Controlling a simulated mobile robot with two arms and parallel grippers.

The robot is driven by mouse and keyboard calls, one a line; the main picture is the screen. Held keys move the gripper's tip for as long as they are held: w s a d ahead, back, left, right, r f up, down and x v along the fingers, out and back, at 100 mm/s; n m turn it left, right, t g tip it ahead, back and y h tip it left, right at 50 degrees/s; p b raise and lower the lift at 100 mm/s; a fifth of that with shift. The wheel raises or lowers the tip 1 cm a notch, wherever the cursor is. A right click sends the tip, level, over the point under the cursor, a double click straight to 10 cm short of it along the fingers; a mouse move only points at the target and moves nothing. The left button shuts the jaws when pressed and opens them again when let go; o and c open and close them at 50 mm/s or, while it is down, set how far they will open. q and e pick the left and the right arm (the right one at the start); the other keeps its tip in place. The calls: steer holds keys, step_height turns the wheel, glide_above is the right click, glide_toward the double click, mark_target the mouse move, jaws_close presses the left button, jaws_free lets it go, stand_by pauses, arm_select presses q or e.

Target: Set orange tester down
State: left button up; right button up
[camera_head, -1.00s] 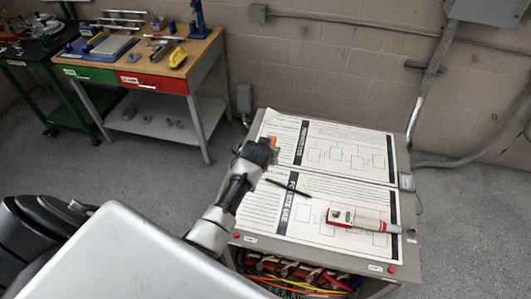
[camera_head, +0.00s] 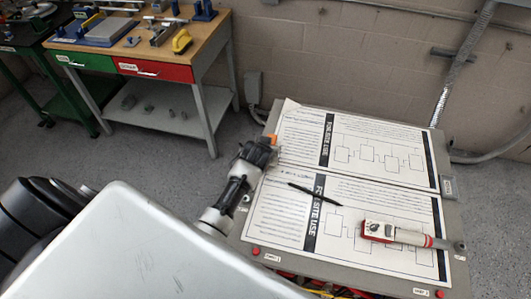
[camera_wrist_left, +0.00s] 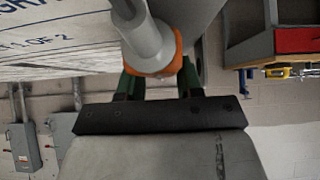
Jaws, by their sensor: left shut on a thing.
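My left gripper (camera_head: 268,150) is over the left edge of the grey bench top, beside the upper printed sheet (camera_head: 355,150). It is shut on the orange tester (camera_head: 274,139), of which only a small orange patch shows past the gripper in the head view. In the left wrist view the tester appears as a grey cylinder with an orange collar (camera_wrist_left: 172,58) between the green fingers of the gripper (camera_wrist_left: 160,75). I cannot tell whether the tester touches the bench top. My right gripper is not in view.
A black pen (camera_head: 315,193) and a red-and-white meter (camera_head: 395,233) lie on the lower sheet (camera_head: 270,215). Cables show under the bench front. A wooden workbench (camera_head: 130,45) with tools stands at the upper left. The upper sheet's middle is clear.

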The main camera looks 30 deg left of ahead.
arm_select(q)
steer(key=shift+w+a+f, duration=0.1)
steer(key=shift+a+f, duration=0.05)
steer(key=shift+f, duration=0.25)
steer(key=shift+a, duration=0.15)
steer(key=o, duration=0.6)
steer(key=shift+o, duration=1)
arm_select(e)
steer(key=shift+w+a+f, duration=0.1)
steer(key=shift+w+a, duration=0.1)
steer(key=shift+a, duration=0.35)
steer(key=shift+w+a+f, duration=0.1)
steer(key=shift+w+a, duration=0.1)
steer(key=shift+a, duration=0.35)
arm_select(q)
steer(key=shift+s+r, duration=0.25)
steer(key=shift+s, duration=0.05)
steer(key=v, duration=1.1)
steer(key=shift+r, duration=0.2)
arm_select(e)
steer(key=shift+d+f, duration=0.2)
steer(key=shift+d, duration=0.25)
arm_select(q)
steer(key=shift+s+f, duration=0.1)
steer(key=shift+s, duration=0.05)
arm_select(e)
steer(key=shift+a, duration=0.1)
